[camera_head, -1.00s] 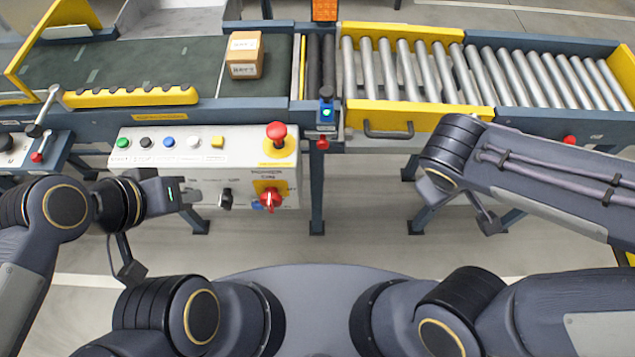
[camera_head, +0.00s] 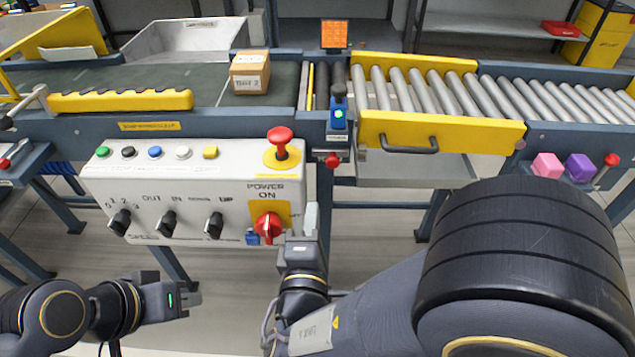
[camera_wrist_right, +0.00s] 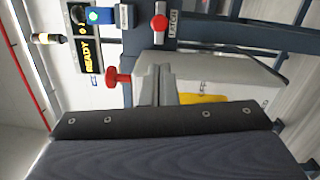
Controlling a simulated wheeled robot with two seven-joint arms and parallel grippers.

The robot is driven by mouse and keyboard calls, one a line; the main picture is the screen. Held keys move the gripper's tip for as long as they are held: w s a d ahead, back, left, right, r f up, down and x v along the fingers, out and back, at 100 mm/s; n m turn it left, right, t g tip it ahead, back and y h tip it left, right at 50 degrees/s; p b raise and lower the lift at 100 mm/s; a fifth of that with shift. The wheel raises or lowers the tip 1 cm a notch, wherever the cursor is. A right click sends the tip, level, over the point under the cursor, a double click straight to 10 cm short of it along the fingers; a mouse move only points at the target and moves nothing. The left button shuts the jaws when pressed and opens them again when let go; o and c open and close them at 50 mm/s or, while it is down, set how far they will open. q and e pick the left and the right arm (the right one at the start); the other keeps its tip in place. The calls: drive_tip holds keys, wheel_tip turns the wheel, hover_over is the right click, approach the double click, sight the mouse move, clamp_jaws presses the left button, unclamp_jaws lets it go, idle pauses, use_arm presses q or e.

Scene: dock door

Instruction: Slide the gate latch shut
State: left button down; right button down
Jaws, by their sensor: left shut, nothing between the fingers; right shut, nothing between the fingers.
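The gate latch is a red knob (camera_head: 332,160) on a small plate on the conveyor frame, just left of the yellow gate (camera_head: 470,134) with its dark handle (camera_head: 407,148). In the right wrist view the red knob (camera_wrist_right: 158,23) sits beside a "LATCH" label, ahead of my fingers. My right gripper (camera_head: 311,218) is shut and empty, below the knob and apart from it, near the control box's right edge. Its fingers (camera_wrist_right: 157,85) also show in the wrist view. My left gripper (camera_head: 190,297) is shut and empty, low at the left.
The control box (camera_head: 190,195) carries a red mushroom button (camera_head: 280,142), a red rotary switch (camera_head: 267,226) and several other controls, close to my right gripper. A blue green-lit device (camera_head: 339,113) stands above the latch. A carton (camera_head: 250,76) rests on the belt. Floor space shows below the gate.

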use_arm(q)
drive_tip(key=shift+f+b, duration=0.45)
drive_tip(key=shift+b, duration=0.05)
use_arm(e)
approach(321, 155)
drive_tip(key=w, duration=0.4)
drive_tip(key=shift+w+d+r, duration=0.1)
drive_tip(key=shift+w, duration=0.15)
